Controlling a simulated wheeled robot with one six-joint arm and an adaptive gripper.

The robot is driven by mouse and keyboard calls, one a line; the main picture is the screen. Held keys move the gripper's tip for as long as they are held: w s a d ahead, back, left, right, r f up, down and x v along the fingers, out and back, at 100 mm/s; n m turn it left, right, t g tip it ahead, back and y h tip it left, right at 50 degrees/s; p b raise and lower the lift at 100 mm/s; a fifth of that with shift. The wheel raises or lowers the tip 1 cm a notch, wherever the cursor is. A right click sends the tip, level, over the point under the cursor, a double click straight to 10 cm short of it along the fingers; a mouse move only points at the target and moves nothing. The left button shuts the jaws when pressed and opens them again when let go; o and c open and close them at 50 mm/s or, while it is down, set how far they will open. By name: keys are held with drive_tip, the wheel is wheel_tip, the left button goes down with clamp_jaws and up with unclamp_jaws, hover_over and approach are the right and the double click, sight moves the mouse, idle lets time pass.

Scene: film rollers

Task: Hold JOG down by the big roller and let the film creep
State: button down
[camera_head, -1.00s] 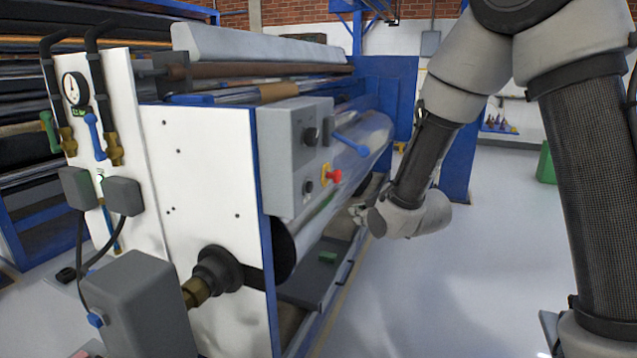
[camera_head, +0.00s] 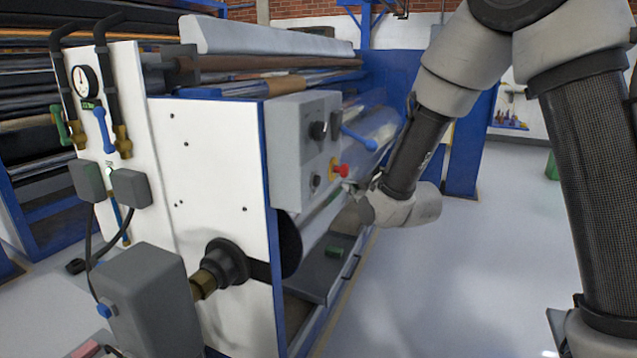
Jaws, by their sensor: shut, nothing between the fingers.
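My gripper (camera_head: 353,189) is small in the view, partly hidden by my wrist. It looks shut and empty, just right of and below the control panel's red button, in front of the film roller. The big roller (camera_head: 318,222) is wrapped in shiny clear film and runs back along the machine's right side; its near end is dark. No JOG label is readable. A small green piece (camera_head: 334,252) sits on a dark ledge below the roller.
A white machine end plate (camera_head: 215,180) has a black shaft hub (camera_head: 226,262) sticking out. A grey motor box (camera_head: 150,300), a gauge (camera_head: 85,82) and hoses stand at left. A blue post (camera_head: 470,150) rises behind my arm.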

drive_tip(key=shift+w+a, duration=0.35)
drive_tip(key=shift+a, duration=0.5)
drive_tip(key=shift+w+a, duration=0.35)
drive_tip(key=shift+a, duration=0.55)
drive_tip(key=shift+w+a, duration=0.35)
drive_tip(key=shift+a, duration=0.5)
drive_tip(key=shift+a, duration=0.1)
drive_tip(key=shift+w+a, duration=0.15)
drive_tip(key=shift+a, duration=0.15)
drive_tip(key=shift+w+a, duration=0.2)
drive_tip(key=shift+a, duration=0.25)
idle(1.0)
idle(1.8)
drive_tip(key=shift+s+d, duration=0.35)
drive_tip(key=shift+d, duration=0.5)
drive_tip(key=shift+s+d, duration=0.3)
drive_tip(key=shift+d, duration=0.45)
drive_tip(key=shift+s+d, duration=0.35)
drive_tip(key=shift+d, duration=0.45)
drive_tip(key=shift+s+d, duration=0.3)
drive_tip(key=shift+d, duration=0.45)
